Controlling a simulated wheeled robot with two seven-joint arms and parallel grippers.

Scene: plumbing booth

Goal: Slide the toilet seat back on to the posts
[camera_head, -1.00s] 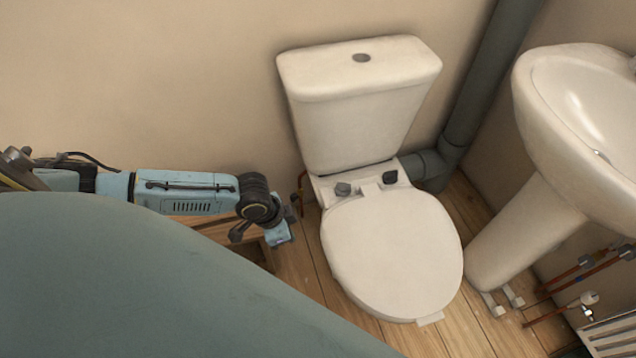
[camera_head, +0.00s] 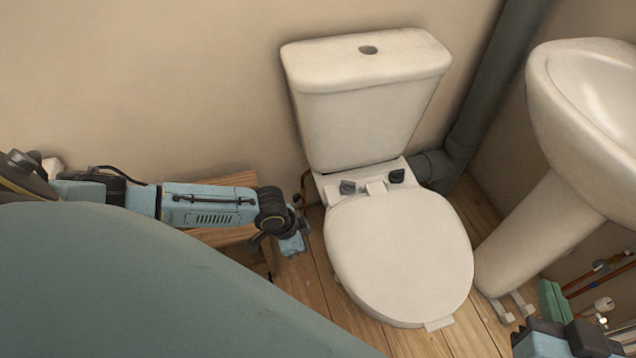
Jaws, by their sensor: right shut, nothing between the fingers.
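The white toilet seat (camera_head: 400,255) lies flat over the bowl with its lid down. A small pale tab (camera_head: 439,324) shows at its front edge. Two dark posts, a left one (camera_head: 347,187) and a right one (camera_head: 397,176), stand behind it, with a pale hinge block (camera_head: 376,188) of the seat between them. My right gripper (camera_head: 555,300) is at the lower right, shut and empty, apart from the seat and near the basin's foot. My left gripper (camera_head: 292,244) hangs left of the bowl, apart from the seat; its fingers are too unclear to judge.
The cistern (camera_head: 365,110) stands behind the posts against the wall. A grey waste pipe (camera_head: 480,100) runs down at the right. The basin pedestal (camera_head: 530,240) and copper pipes (camera_head: 600,280) bound the right side. Wooden floor (camera_head: 312,285) shows left of the bowl.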

